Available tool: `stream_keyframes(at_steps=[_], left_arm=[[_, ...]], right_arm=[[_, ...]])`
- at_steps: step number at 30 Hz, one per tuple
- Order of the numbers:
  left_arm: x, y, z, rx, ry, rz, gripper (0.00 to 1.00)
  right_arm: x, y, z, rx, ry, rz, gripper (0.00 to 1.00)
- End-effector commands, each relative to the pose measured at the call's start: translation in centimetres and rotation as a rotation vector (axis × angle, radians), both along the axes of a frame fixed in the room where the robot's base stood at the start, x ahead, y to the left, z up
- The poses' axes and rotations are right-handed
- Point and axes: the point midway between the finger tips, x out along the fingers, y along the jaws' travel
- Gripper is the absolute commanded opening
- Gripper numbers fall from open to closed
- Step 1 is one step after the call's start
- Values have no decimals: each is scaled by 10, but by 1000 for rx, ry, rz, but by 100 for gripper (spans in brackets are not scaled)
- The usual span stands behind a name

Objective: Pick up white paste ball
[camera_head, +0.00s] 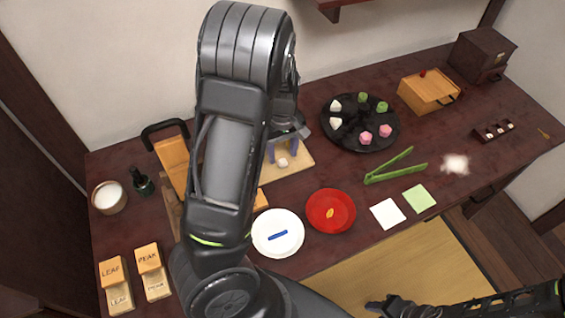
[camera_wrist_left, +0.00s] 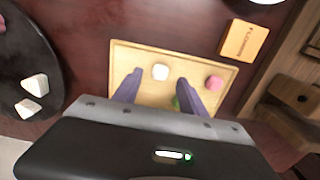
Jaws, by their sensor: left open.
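The white paste ball (camera_head: 282,162) sits on a light wooden board (camera_head: 298,168). In the left wrist view the ball (camera_wrist_left: 160,72) lies on the board (camera_wrist_left: 150,53) beyond the fingertips, roughly in line with the gap between them. My left gripper (camera_head: 283,146) is open and empty, pointing down over the board; its purple fingers (camera_wrist_left: 158,88) show on both sides of the gap. A pink ball (camera_wrist_left: 214,83) is to the right on the board, and a green ball (camera_wrist_left: 176,103) is partly hidden by the right finger. My right arm (camera_head: 500,301) shows at the lower right; its jaw state is unclear.
A round black tray (camera_head: 359,139) holds several white, green and pink pieces. A white plate (camera_head: 278,247), a red plate (camera_head: 343,228) and green tongs (camera_head: 395,168) lie nearby. A small labelled wooden block (camera_wrist_left: 243,40) stands close to the board.

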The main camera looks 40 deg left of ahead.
Motion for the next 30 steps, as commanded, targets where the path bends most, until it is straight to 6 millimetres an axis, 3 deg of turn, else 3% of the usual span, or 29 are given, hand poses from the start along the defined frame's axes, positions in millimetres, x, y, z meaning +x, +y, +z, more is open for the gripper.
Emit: stream_keyframes(at_steps=[6,24,30], left_arm=[[-1,0,-27,0,0,2,49],[0,-1,-28,0,-1,0,49],[0,-1,-28,0,-1,0,34]], right_arm=[[0,0,-2,0,0,0,36],[0,0,-2,0,0,0,36],[0,0,-2,0,0,0,36]])
